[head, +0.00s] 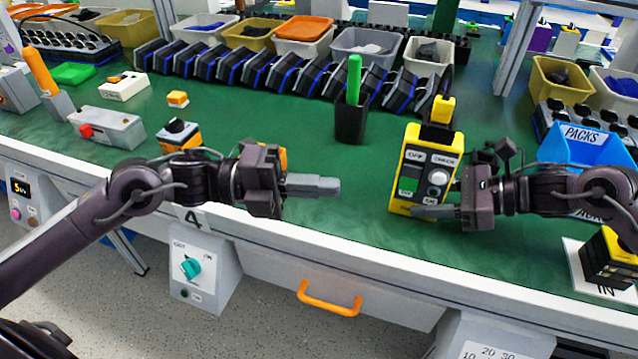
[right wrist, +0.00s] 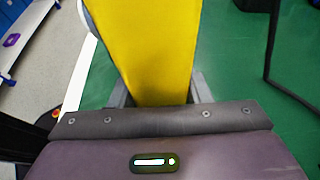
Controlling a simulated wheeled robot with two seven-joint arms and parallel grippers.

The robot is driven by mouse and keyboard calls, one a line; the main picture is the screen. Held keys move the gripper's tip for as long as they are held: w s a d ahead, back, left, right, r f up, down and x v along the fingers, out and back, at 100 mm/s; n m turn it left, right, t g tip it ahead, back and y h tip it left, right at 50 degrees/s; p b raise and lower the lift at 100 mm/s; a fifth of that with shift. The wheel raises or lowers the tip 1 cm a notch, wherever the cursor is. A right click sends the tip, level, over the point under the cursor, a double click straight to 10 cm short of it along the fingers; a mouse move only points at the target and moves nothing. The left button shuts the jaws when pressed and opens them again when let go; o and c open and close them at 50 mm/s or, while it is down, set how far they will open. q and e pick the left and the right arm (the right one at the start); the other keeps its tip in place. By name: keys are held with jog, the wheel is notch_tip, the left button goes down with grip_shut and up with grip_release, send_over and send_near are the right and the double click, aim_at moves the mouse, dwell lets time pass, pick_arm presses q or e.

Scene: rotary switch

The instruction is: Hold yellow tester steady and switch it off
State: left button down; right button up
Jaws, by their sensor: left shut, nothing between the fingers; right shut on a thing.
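The yellow tester (head: 412,151) stands on the green table at right of centre in the head view, leaning slightly. Its black front panel carries a pale round knob (head: 438,177), labels reading OFF and CHECK, and a green patch. I cannot tell which way the knob points. My right gripper (head: 424,210) is shut on the tester's lower part from the right. The right wrist view shows the yellow body (right wrist: 158,45) between the grey fingers. My left gripper (head: 336,187) is shut and empty, left of the tester and apart from it, with its fingers pointing right.
A black cup with a green-handled tool (head: 353,95) stands behind and left of the tester. A row of black-and-blue devices (head: 260,70) and several bins line the back. A blue PACKS bin (head: 585,150) is at right. The table between left gripper and tester is clear.

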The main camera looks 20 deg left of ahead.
jog(key=o, duration=1.1)
jog(key=shift+d, duration=0.1)
